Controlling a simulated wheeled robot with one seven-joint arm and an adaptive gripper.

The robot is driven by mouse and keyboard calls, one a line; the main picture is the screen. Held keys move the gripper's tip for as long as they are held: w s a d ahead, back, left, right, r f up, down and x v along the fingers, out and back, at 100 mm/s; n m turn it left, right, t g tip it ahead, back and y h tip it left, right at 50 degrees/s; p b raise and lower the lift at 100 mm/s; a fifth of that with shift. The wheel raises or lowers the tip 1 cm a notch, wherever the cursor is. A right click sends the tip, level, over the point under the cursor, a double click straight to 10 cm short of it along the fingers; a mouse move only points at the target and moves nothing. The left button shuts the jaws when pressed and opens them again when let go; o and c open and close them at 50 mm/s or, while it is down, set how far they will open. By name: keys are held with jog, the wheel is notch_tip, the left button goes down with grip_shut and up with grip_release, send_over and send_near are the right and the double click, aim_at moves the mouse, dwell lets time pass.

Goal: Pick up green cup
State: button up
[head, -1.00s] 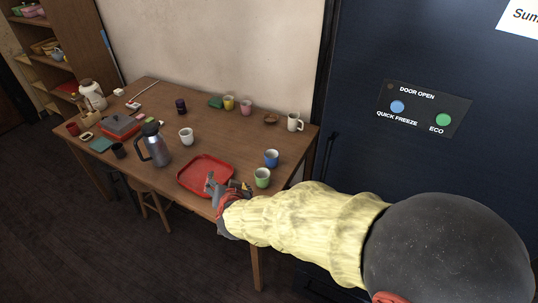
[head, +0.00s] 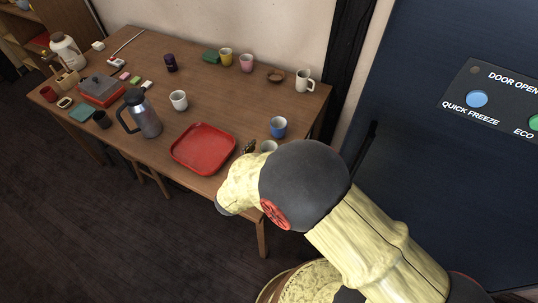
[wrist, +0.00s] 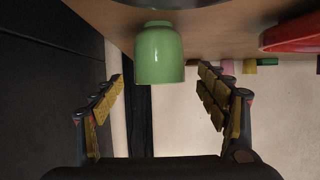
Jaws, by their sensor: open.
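The green cup (wrist: 160,55) shows upside down in the wrist view, near the top centre, with the tabletop above it. My gripper (wrist: 162,76) is open, with one finger on each side of the cup and visible gaps on both sides. The cup is at or just beyond the fingertips; the exact depth is hard to tell. In the head view only the rim of the green cup (head: 269,146) shows near the table's right front edge. My arm hides the rest of it and most of the gripper.
A red tray (head: 203,149) lies left of the green cup on the wooden table (head: 215,108). A blue cup (head: 278,127) stands just behind it. A white cup (head: 179,100) and a metal jug (head: 142,113) are farther left. A dark blue panel (head: 440,165) rises at the right.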

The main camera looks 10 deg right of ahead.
jog(key=shift+b+x, duration=0.5)
jog(key=shift+x, duration=0.95)
jog(key=shift+c, duration=1.4)
jog(key=c, duration=1)
jog(key=shift+c, duration=0.4)
